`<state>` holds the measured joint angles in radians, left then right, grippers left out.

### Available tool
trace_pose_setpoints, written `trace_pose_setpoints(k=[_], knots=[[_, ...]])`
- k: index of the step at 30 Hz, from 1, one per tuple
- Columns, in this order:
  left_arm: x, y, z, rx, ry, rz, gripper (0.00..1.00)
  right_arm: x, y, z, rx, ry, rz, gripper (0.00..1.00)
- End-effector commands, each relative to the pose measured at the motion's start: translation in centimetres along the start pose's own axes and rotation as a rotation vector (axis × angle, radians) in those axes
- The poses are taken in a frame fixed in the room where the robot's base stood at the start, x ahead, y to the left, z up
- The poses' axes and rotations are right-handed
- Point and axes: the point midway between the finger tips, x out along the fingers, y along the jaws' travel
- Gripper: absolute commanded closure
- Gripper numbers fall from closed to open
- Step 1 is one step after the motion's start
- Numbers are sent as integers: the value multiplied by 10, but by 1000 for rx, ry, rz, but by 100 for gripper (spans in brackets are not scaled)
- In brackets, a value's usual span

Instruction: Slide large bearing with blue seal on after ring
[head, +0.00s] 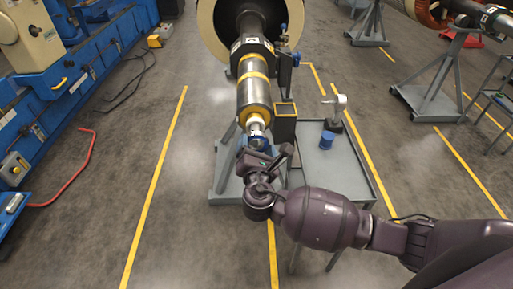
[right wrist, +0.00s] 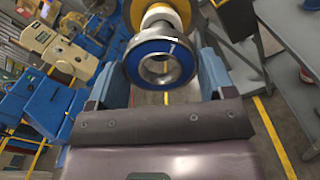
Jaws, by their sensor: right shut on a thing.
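The large bearing with the blue seal (right wrist: 140,75) sits between the two fingers of my right gripper (right wrist: 160,85), its open bore facing the right wrist camera. In the head view the bearing (head: 259,142) is a small blue patch at my right gripper (head: 262,155), right by the near end of the rotor shaft (head: 254,93). The pale shaft end (head: 256,124) and a yellow band show just behind the bearing. I cannot tell whether the bearing is around the shaft tip or just in front of it. The ring cannot be told apart clearly. My left gripper is out of view.
A grey table (head: 335,165) stands right of the shaft, with a blue cup-like item (head: 327,140) and a dark box-like post (head: 285,122). The grey rotor stand (head: 228,165) is beneath the shaft.

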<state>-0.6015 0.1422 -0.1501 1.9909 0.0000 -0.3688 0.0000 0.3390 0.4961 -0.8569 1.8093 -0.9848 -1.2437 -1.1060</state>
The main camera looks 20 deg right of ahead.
Motion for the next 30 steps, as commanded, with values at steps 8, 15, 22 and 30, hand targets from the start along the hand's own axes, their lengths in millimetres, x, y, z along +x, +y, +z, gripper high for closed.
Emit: trace_pose_setpoints(k=[8,15,22,30], knots=[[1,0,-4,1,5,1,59,7,1,1,1,-2,0,45],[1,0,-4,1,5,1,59,8,1,0,1,-1,1,45],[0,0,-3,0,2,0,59,8,1,1,1,-1,1,45],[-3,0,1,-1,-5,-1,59,11,1,1,1,-1,1,45]])
